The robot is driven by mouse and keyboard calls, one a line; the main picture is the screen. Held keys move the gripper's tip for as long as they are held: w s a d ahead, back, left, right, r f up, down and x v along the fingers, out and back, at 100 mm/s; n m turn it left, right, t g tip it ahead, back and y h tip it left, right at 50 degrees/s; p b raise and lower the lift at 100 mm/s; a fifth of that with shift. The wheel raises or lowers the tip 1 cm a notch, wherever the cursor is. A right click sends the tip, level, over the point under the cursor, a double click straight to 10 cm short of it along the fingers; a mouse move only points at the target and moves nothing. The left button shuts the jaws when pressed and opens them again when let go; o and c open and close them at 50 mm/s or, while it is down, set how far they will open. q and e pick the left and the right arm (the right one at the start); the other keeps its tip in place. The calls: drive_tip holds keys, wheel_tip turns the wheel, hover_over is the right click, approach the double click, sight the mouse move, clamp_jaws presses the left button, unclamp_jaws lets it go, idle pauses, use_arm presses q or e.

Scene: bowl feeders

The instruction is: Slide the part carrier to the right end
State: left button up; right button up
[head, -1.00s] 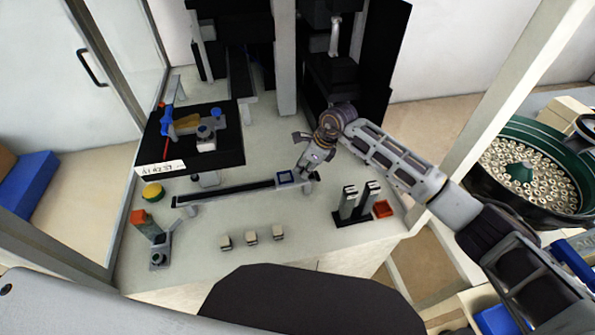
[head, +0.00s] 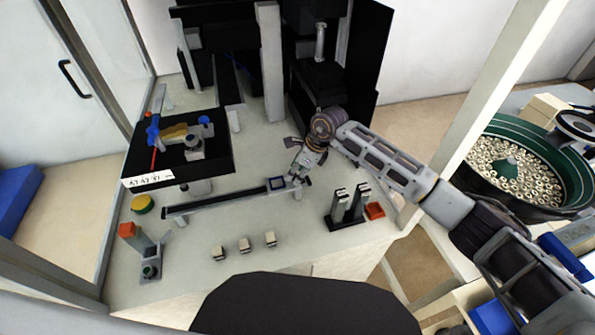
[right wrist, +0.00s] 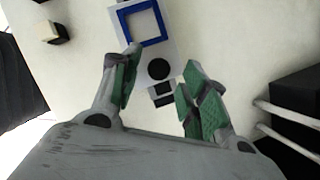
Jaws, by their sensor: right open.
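My right gripper (head: 297,164) is over the rail's right end, beside the carrier. In the right wrist view its open green-padded fingers (right wrist: 160,76) stand either side of the plate's near end, with nothing gripped. Whether they touch it cannot be told. My left gripper is out of view.
Several small pale blocks (head: 244,245) lie in front. A black raised platform (head: 180,165) stands behind left. A green bowl feeder (head: 540,165) is far right.

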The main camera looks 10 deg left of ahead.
drive_tip(key=v, duration=1.2)
drive_tip(key=shift+f, duration=0.1)
idle(0.5)
